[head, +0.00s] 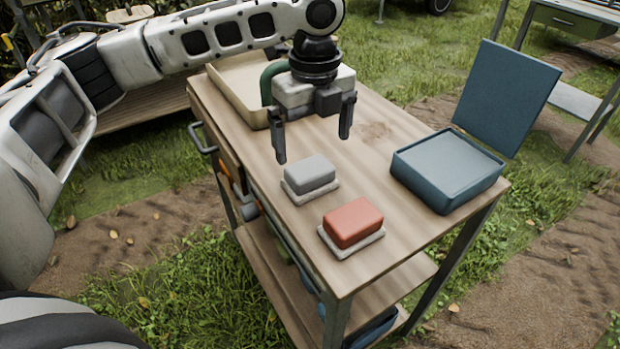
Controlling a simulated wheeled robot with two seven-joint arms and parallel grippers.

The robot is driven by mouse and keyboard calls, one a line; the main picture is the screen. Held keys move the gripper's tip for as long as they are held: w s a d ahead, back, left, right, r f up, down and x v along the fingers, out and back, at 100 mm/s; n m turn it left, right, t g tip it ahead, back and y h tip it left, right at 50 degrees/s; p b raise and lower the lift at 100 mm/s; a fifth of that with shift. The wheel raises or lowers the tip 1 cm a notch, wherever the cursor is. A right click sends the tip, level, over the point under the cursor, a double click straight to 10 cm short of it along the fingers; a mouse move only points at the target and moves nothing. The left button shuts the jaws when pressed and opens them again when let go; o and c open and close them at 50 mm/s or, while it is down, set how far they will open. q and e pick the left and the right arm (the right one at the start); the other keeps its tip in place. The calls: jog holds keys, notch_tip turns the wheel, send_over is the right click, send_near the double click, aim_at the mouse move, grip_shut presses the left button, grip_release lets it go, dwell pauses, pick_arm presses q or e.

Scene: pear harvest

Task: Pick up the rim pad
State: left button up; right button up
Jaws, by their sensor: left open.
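Two small blocks lie on the wooden cart top, each on a thin pale base. One is a grey block (309,173), the other a red block (352,222) nearer the front edge. I cannot tell for sure which of them is the rim pad. My left gripper (313,148) points down with its two fingers wide apart and nothing between them. It is above and just behind the grey block, apart from it. The red block is farther off, toward the front right. My right gripper is not in view.
A blue shallow box (447,170) sits at the cart's right side, with a blue panel (507,97) upright behind it. A beige tray (232,98) is at the back left, and a green curved handle (268,84) shows beside my gripper. The cart's middle is clear.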

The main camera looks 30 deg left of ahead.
aim_at(310, 167)
pick_arm(q)
jog(key=f, duration=0.7)
jog(key=shift+s+a+f+b, duration=0.1)
jog(key=shift+a+f+b, duration=0.05)
jog(key=shift+a+b, duration=0.2)
jog(key=c, duration=0.9)
